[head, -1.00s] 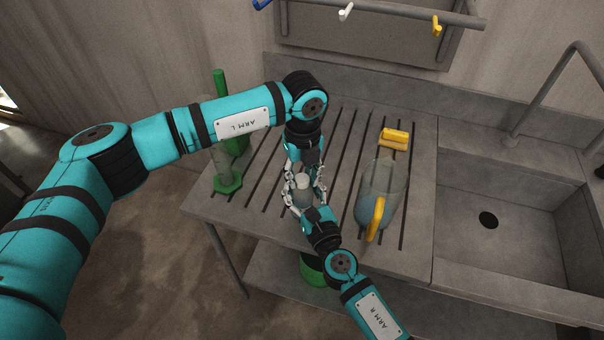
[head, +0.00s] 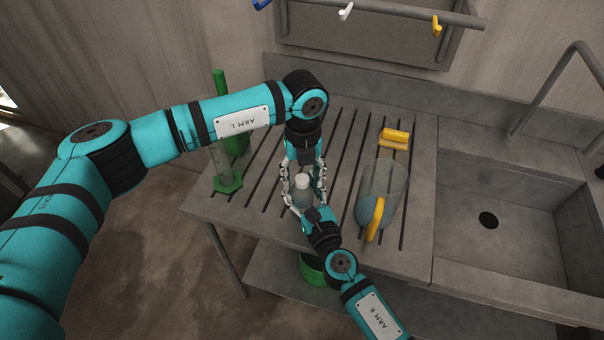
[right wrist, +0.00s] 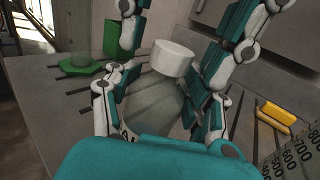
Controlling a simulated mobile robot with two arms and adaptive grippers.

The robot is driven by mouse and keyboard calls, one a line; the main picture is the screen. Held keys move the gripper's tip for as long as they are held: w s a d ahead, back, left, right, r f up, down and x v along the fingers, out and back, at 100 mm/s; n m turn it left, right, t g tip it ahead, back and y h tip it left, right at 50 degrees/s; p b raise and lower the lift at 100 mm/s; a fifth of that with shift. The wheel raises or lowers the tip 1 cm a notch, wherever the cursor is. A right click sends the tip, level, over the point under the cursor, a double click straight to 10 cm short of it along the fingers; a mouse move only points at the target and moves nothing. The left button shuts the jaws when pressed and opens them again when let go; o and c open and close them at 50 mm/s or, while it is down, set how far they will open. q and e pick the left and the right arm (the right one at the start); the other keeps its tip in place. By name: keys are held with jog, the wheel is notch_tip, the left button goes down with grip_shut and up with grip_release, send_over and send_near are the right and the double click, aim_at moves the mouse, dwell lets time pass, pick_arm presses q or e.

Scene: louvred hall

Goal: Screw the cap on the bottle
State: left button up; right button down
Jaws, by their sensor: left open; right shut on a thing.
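The clear bottle (head: 305,196) stands upright at the front of the slatted draining board, and it also shows in the right wrist view (right wrist: 155,106). The white cap (head: 302,179) sits on the bottle's mouth; in the right wrist view the cap (right wrist: 172,58) looks level there. How far it is threaded cannot be seen. My right gripper (head: 306,206) is shut on the bottle body from the front. My left gripper (head: 304,181) comes from behind and is open, its fingers apart on either side of the cap, not gripping it.
A clear jug with a yellow handle (head: 375,218) stands to the right, with a yellow block (head: 394,138) behind it. A green-based cylinder (head: 228,184) stands at the left. The sink (head: 500,225) is far right. A green container (head: 313,270) is below the board.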

pick_arm(q)
jog(key=shift+r, duration=2.2)
jog(key=shift+c, duration=0.4)
jog(key=shift+d+r+n, duration=0.1)
jog(key=shift+r+n, duration=1.6)
jog(key=shift+r, duration=0.1)
jog(key=shift+f, duration=4.05)
